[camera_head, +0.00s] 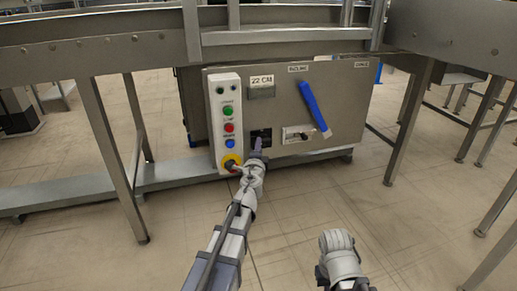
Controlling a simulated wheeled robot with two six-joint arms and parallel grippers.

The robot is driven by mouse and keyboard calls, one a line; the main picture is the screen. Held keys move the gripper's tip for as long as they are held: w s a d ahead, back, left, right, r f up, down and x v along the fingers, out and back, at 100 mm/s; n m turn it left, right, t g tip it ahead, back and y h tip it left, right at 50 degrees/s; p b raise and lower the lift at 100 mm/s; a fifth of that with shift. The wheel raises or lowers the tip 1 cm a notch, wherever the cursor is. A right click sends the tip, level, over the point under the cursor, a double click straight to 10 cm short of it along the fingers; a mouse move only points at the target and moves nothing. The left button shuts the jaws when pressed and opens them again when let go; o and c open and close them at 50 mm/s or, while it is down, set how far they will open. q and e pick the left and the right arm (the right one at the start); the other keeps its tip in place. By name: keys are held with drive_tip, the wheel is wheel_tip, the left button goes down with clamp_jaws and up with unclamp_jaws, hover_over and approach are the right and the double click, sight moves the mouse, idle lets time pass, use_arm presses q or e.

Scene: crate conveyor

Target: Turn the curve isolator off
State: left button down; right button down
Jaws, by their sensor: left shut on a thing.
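A grey control cabinet (352,88) stands under the conveyor. A small black switch (266,132) sits on its face, right of the white button panel; I cannot read a label naming it the curve isolator. My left gripper (257,152) reaches up to this switch and is shut on its handle, covering its lower part. The handle's angle is hidden. My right gripper (337,243) is low in the picture, away from the cabinet, and its fingers do not show clearly.
A blue lever (313,107) slants on the cabinet, with a pale plate and small handle (297,134) below it. The button panel (219,80) carries several coloured buttons and a red-and-yellow stop knob (231,162). Metal legs (107,150) flank the cabinet; the floor in front is clear.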

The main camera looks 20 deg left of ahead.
idle(0.6)
use_arm(q)
drive_tip(key=c, duration=0.7)
unclamp_jaws()
drive_tip(key=shift+c, duration=0.2)
drive_tip(key=v, duration=0.7)
drive_tip(key=shift+s, duration=0.45)
